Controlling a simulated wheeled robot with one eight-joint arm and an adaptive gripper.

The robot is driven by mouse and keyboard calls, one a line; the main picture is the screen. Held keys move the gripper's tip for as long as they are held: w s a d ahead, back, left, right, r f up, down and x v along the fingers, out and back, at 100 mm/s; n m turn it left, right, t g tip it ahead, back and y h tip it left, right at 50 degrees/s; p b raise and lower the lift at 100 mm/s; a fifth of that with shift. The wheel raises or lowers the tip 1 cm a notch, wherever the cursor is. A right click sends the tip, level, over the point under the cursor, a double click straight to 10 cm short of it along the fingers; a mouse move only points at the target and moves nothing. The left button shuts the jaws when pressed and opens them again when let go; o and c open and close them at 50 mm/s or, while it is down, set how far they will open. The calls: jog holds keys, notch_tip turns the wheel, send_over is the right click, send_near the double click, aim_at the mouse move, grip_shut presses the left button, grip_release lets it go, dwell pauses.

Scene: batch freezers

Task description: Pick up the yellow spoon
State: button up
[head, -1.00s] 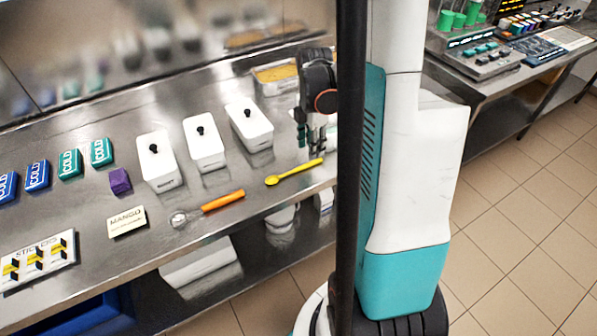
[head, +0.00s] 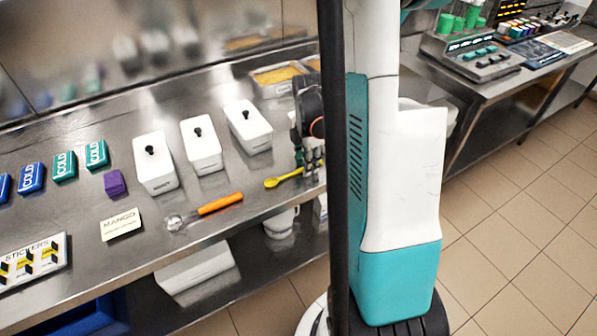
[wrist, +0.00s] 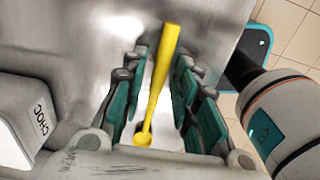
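The yellow spoon (head: 284,177) lies on the steel counter near its front edge, right of the orange-handled scoop. Its right end is hidden behind my gripper in the head view. In the wrist view the spoon (wrist: 158,85) runs lengthwise between my fingers, with its bowl toward the bottom. My gripper (wrist: 163,85) is open, with its teal finger pads on both sides of the spoon and gaps between them and the handle. In the head view my gripper (head: 308,165) is low over the counter, partly hidden by the black column.
Three white lidded tubs (head: 203,145) stand behind the spoon. An orange-handled scoop (head: 205,209) lies to its left, with a purple block (head: 115,183), a MANGO card (head: 121,224) and COLD packs (head: 64,166) further left. A metal pan (head: 277,78) stands at the back.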

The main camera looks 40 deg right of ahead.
grip_shut()
jog(key=shift+r, duration=0.1)
